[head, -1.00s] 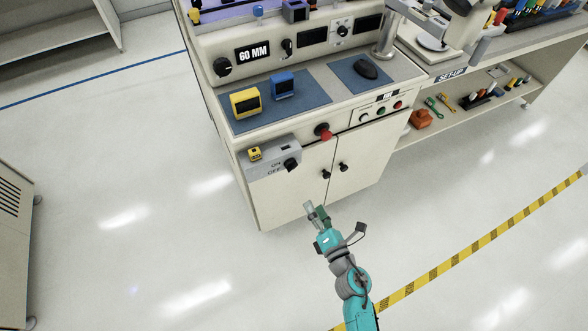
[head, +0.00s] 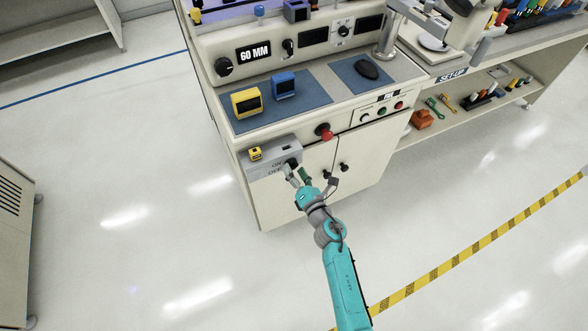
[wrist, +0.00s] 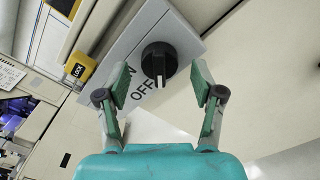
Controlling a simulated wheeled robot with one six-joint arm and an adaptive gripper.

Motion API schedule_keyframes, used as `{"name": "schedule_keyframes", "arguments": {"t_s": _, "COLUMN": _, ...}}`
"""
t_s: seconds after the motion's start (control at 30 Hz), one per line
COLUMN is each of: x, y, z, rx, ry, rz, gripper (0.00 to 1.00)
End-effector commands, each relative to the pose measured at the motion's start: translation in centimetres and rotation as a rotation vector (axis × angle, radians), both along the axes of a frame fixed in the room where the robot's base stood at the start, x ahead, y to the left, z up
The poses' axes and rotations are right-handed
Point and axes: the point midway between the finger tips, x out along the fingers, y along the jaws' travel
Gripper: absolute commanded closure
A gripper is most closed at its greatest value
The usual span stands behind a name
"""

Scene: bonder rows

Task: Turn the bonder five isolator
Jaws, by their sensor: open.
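The isolator is a grey box (head: 262,161) on the front of the bonder cabinet, marked ON and OFF. In the wrist view its black rotary knob (wrist: 158,62) sits between the fingertips of my gripper (wrist: 159,82), with a gap on each side. The knob's pointer is near the OFF lettering. In the head view my gripper (head: 298,177) is at the front of the box and partly hides the knob and the lettering. My gripper is open and empty.
A red knob (head: 325,132) sticks out of the cabinet front to the right of the isolator. The cabinet doors have black handles (head: 344,167). Yellow and blue blocks (head: 246,102) stand on the blue mat above. The floor to the left is clear.

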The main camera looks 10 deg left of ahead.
Motion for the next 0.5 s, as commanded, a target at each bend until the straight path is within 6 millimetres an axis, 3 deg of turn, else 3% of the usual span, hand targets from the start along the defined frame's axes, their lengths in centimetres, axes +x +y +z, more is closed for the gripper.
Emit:
{"name": "schedule_keyframes", "arguments": {"t_s": 0.43, "x": 0.85, "y": 0.62, "z": -0.03, "rx": 0.000, "ry": 0.001, "rz": 0.001, "gripper": 0.33}}
{"name": "schedule_keyframes", "arguments": {"t_s": 0.47, "x": 0.84, "y": 0.61, "z": -0.02, "rx": 0.000, "ry": 0.001, "rz": 0.001, "gripper": 0.35}}
{"name": "schedule_keyframes", "arguments": {"t_s": 0.5, "x": 0.84, "y": 0.61, "z": -0.02, "rx": 0.000, "ry": 0.001, "rz": 0.001, "gripper": 0.45}}
